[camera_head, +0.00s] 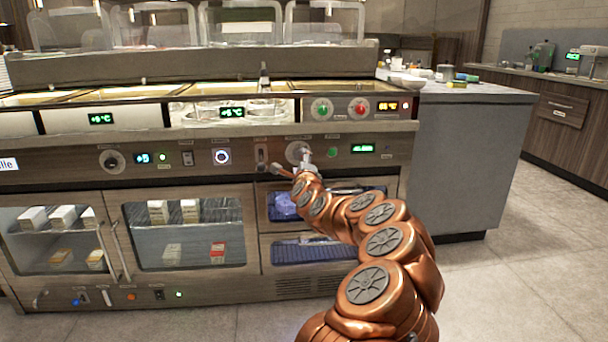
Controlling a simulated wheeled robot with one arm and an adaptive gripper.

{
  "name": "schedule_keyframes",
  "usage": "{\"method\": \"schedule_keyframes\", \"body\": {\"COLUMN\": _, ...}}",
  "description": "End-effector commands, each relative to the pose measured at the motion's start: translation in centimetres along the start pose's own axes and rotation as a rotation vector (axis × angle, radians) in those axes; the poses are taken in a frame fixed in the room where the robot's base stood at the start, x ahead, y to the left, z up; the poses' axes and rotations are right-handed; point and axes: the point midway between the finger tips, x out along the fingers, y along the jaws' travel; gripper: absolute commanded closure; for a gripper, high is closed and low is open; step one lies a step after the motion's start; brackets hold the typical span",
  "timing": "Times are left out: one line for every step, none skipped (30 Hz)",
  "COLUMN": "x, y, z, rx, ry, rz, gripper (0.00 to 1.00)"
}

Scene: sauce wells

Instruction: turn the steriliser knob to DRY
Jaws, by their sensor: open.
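A round silver knob (294,149) sits on the front panel of the counter, above the blue-lit steriliser compartment (284,206). My gripper (304,154) is in front of the knob and overlaps its right and lower part in the head view. It is open; whether its fingers touch the knob or stand around it cannot be told. The knob's pointer and any DRY mark are hidden or too small to read. A green display (363,149) is lit to the right of the knob.
A lever switch (261,156) is left of the knob, and a green button (332,152) is right of it. Above are a green knob (321,109) and a red knob (360,107). A second panel knob (112,160) is far left. Floor is free at right.

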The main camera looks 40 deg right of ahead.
Motion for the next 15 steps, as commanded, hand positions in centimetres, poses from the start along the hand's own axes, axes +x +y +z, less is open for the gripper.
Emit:
{"method": "schedule_keyframes", "body": {"x": -0.6, "y": 0.1, "z": 0.0, "rx": 0.005, "ry": -0.001, "rz": 0.003, "gripper": 0.36}}
{"method": "schedule_keyframes", "body": {"x": -0.8, "y": 0.2, "z": 0.0, "rx": 0.004, "ry": 0.000, "rz": 0.003, "gripper": 0.36}}
{"method": "schedule_keyframes", "body": {"x": -1.2, "y": 0.1, "z": -0.1, "rx": 0.005, "ry": 0.001, "rz": 0.002, "gripper": 0.36}}
{"method": "schedule_keyframes", "body": {"x": -1.5, "y": 0.1, "z": -0.2, "rx": 0.004, "ry": 0.002, "rz": 0.001, "gripper": 0.36}}
{"method": "schedule_keyframes", "body": {"x": -1.8, "y": 0.1, "z": -0.2, "rx": 0.003, "ry": 0.002, "rz": 0.000, "gripper": 0.36}}
{"method": "schedule_keyframes", "body": {"x": -2.2, "y": 0.1, "z": -0.1, "rx": 0.004, "ry": 0.002, "rz": 0.001, "gripper": 0.36}}
{"method": "schedule_keyframes", "body": {"x": -2.5, "y": 0.1, "z": -0.1, "rx": 0.004, "ry": 0.001, "rz": 0.001, "gripper": 0.36}}
{"method": "schedule_keyframes", "body": {"x": -2.8, "y": 0.1, "z": 0.0, "rx": 0.004, "ry": -0.001, "rz": 0.002, "gripper": 0.36}}
{"method": "schedule_keyframes", "body": {"x": -3.1, "y": 0.1, "z": 0.0, "rx": 0.004, "ry": -0.001, "rz": 0.002, "gripper": 0.36}}
{"method": "schedule_keyframes", "body": {"x": -3.4, "y": 0.1, "z": -0.1, "rx": 0.003, "ry": 0.000, "rz": 0.002, "gripper": 0.36}}
{"method": "schedule_keyframes", "body": {"x": -3.7, "y": 0.0, "z": -0.1, "rx": 0.003, "ry": 0.000, "rz": 0.001, "gripper": 0.36}}
{"method": "schedule_keyframes", "body": {"x": -4.1, "y": 0.0, "z": -0.1, "rx": 0.003, "ry": 0.000, "rz": 0.001, "gripper": 0.36}}
{"method": "schedule_keyframes", "body": {"x": -4.4, "y": 0.1, "z": -0.1, "rx": 0.003, "ry": -0.001, "rz": 0.001, "gripper": 0.36}}
{"method": "schedule_keyframes", "body": {"x": -4.7, "y": 0.1, "z": 0.0, "rx": 0.003, "ry": -0.001, "rz": 0.001, "gripper": 0.36}}
{"method": "schedule_keyframes", "body": {"x": -5.1, "y": 0.1, "z": 0.0, "rx": 0.003, "ry": -0.001, "rz": 0.001, "gripper": 0.36}}
